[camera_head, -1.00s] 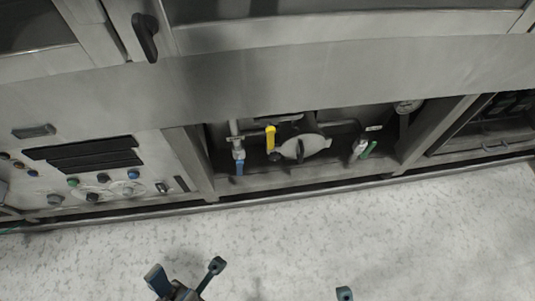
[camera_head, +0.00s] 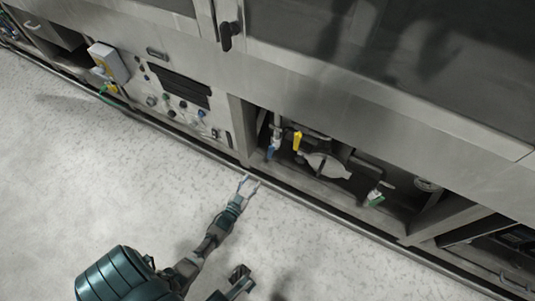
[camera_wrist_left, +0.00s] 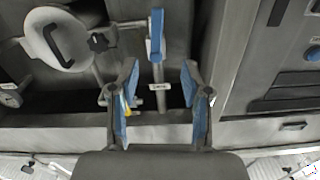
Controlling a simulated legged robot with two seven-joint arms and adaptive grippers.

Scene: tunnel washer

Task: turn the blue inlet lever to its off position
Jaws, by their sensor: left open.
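The blue inlet lever (camera_head: 271,152) hangs down from a pipe at the left end of the open valve bay. It also shows in the left wrist view (camera_wrist_left: 156,36), top centre, beyond my fingertips and roughly in line with the gap between them. My left gripper (camera_head: 248,184) is open and empty, in front of the bay's lower left edge, apart from the lever. Its two blue-padded fingers (camera_wrist_left: 160,70) are spread wide in the left wrist view. A dark part at the bottom of the head view may be my right gripper (camera_head: 238,281); its fingers are unclear.
A yellow lever (camera_head: 297,141) is just right of the blue one, before a pale round body (camera_head: 328,166). A green lever (camera_head: 374,198) is farther right. A post (camera_head: 240,128) bounds the bay's left side, beside the control panel (camera_head: 180,92). The floor in front is clear.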

